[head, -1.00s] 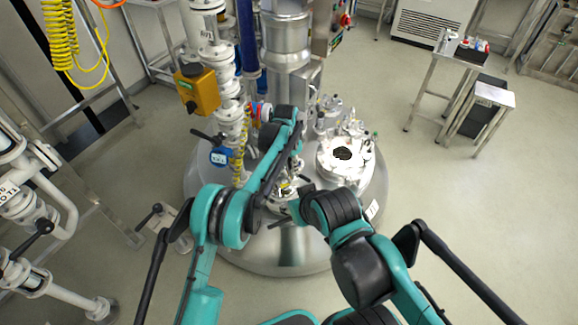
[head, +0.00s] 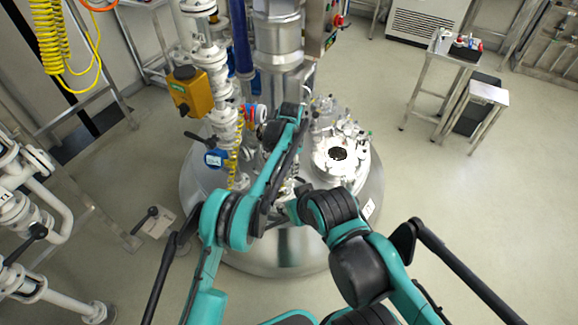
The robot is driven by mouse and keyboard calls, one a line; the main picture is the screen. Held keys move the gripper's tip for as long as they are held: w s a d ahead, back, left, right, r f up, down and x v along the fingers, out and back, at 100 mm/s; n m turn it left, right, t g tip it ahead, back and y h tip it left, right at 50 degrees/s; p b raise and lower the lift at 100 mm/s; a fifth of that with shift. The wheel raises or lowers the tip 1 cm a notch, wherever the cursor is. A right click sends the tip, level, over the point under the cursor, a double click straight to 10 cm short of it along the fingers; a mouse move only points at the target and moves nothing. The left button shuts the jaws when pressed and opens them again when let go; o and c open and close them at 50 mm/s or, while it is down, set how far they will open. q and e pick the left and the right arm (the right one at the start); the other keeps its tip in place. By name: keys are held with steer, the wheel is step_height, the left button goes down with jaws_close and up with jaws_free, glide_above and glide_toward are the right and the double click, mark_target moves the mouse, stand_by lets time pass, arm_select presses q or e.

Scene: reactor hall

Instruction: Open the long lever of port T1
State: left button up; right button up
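The steel reactor vessel (head: 285,250) stands in the middle of the head view, with crowded white ports and fittings on its lid. My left arm reaches forward over the lid. Its gripper (head: 270,134) is at the far end, close to the pipework, small and dark; I cannot see its fingers apart. My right arm is folded at the front right of the vessel, and its gripper is hidden behind its own links.
White pipework with an orange box (head: 192,90) and a blue device (head: 216,158) rises left of my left arm. A round white port (head: 338,170) is on the lid's right. A black-handled lever (head: 148,215) stands at left. Open floor lies right, before a steel trolley (head: 487,93).

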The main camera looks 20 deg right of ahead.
arm_select(q)
steer(key=shift+a, duration=0.1)
steer(key=shift+r, duration=0.3)
step_height(320, 180, up, 11)
steer(key=shift+r, duration=0.2)
stand_by(0.4)
steer(key=s+a+r+n+t, duration=0.1)
steer(key=s+a+r+n, duration=0.15)
steer(key=a+r, duration=0.45)
steer(key=s+a+r+n+t+h+b, duration=0.1)
steer(key=a+r+n, duration=0.25)
steer(key=a, duration=0.85)
steer(key=s+a+r+n+t, duration=0.1)
steer(key=s+a+r+n, duration=0.1)
steer(key=a+r, duration=0.5)
steer(key=s+a+f+n+t, duration=0.2)
steer(key=s+a+f, duration=0.3)
steer(key=s+a, duration=0.5)
steer(key=s+a+f+n+t, duration=0.2)
steer(key=s+a+f+n, duration=0.3)
steer(key=s+a, duration=0.4)
steer(key=shift+s+a+f+y+b, duration=0.4)
steer(key=shift+s+f, duration=0.2)
steer(key=shift+s, duration=0.35)
